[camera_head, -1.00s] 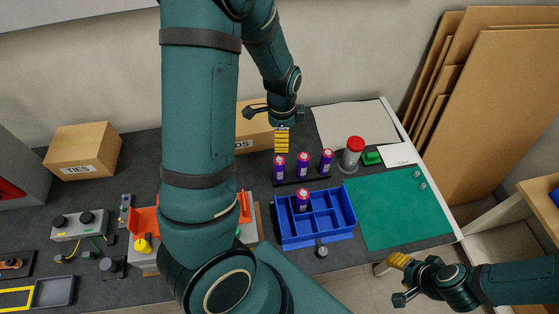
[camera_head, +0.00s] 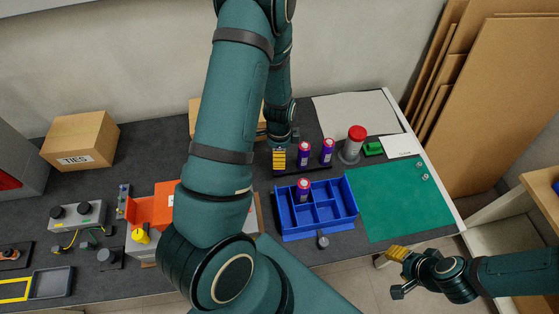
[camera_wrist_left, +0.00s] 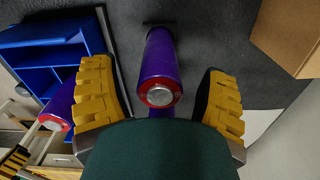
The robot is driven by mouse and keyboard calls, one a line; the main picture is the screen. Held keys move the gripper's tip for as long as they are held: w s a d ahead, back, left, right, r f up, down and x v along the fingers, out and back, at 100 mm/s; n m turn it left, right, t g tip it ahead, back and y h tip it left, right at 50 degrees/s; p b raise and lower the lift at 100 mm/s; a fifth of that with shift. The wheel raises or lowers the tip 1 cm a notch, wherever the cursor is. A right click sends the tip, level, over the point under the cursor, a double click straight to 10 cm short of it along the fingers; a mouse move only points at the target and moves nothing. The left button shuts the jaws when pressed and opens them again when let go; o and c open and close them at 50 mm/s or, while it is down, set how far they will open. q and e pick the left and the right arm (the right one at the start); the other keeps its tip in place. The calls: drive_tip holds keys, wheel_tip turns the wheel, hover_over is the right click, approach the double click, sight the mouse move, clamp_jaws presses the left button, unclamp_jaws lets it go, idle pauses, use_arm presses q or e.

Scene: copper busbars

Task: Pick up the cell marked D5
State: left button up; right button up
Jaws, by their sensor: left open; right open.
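Purple cells with red tops stand in a row on a dark strip: one (camera_head: 304,154) and another (camera_head: 327,152) show in the head view. My left gripper (camera_head: 279,160) is over the row's left end and hides the cell there. In the left wrist view that cell (camera_wrist_left: 160,70) stands between the open yellow fingers (camera_wrist_left: 160,105), with gaps on both sides. Another cell (camera_head: 303,190) stands in a compartment of the blue tray (camera_head: 318,231). No D5 marking is readable. My right gripper (camera_head: 397,268) is open and empty off the table's front right.
The green mat (camera_head: 405,200) is mostly clear. A cardboard box (camera_head: 78,140) sits at the left.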

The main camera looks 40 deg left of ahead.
use_arm(q)
drive_tip(key=shift+f, duration=0.5)
clamp_jaws()
